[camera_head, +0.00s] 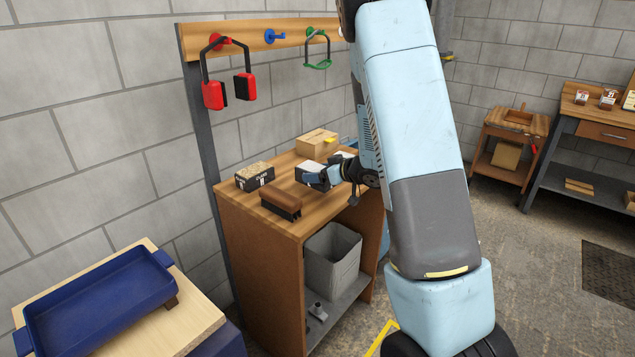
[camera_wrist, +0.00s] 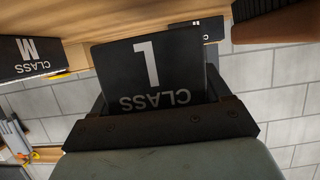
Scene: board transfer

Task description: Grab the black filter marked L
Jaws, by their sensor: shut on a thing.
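The black filter marked L (camera_wrist: 150,70) fills the middle of the wrist view, its "CLASS" lettering upside down. My gripper (camera_wrist: 155,115) is shut on it, with a dark finger at each side of its lower part. In the head view, my gripper (camera_head: 328,177) is at the worktop, at a black filter with a pale top (camera_head: 309,169). A second black filter, marked M (camera_wrist: 28,58), lies at the left in the wrist view. Another filter with a beige top (camera_head: 255,174) stands left on the worktop. I cannot tell whether the held filter is off the wood.
A brown-handled brush (camera_head: 281,203) lies near the worktop's front edge (camera_head: 299,232). A cardboard box (camera_head: 316,140) stands at the back. Red earmuffs (camera_head: 214,93) hang above. A grey bin (camera_head: 333,258) stands below. A blue tray (camera_head: 98,312) is on a table at lower left.

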